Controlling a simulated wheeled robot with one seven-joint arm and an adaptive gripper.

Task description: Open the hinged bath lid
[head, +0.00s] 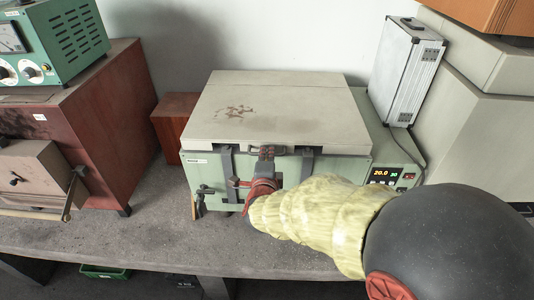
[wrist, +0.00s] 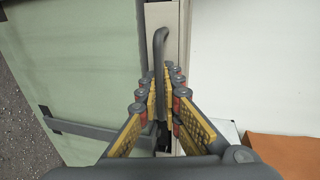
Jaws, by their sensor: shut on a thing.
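The green bath (head: 213,170) stands on the bench with its pale beige hinged lid (head: 300,105) lying flat over the top, closed as far as I can see. The lid has brownish stains on its upper face. A dark grey handle (wrist: 160,45) runs along the lid's front edge in the wrist view. My gripper (head: 267,155) is at the middle of that front edge, reaching in from the lower right. In the wrist view my gripper (wrist: 164,95) has its yellow-padded fingers on both sides of the handle, shut on it. The fingers hide part of the handle.
A display panel (head: 385,175) is on the bath's right front. A silver case (head: 407,70) stands behind right, near large beige equipment (head: 480,120). A brown-red box (head: 172,118) is close on the left, with a dark red cabinet (head: 105,130) beyond. The concrete bench (head: 130,245) is bare in front.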

